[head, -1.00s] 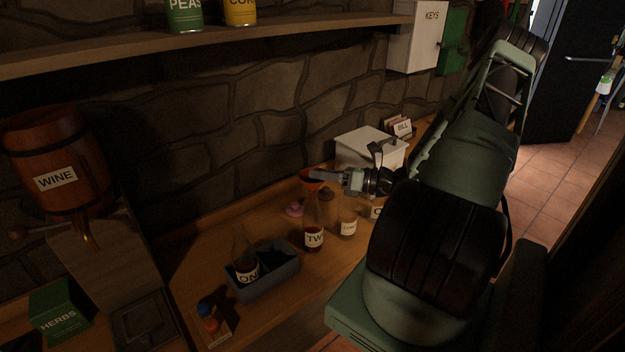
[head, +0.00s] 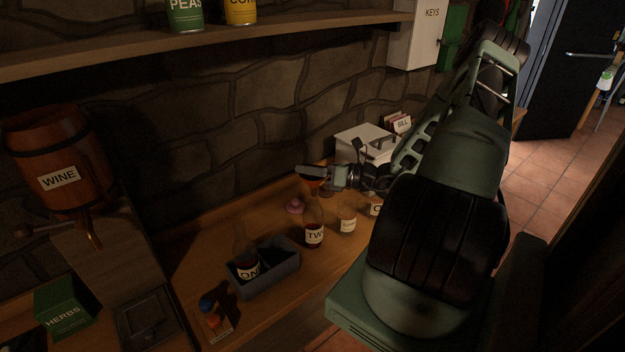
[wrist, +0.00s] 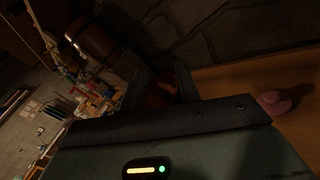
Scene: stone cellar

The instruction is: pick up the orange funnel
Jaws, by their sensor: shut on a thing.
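My gripper (head: 318,172) is above the bottle marked TWO (head: 314,236), shut on the orange funnel (head: 310,180). Only a small reddish part of the funnel shows below the fingers in the head view. In the wrist view the funnel (wrist: 160,95) shows as a dark red-orange shape between the fingers (wrist: 163,90). The funnel is over the neck of the bottle, and I cannot tell whether its spout is inside.
A grey bin (head: 268,284) holds the bottle marked ONE (head: 246,262). Another labelled bottle (head: 347,222) stands right of TWO. A pink object (head: 295,206) lies behind. A white box (head: 362,143) is at the back. A shelf (head: 200,45) runs above.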

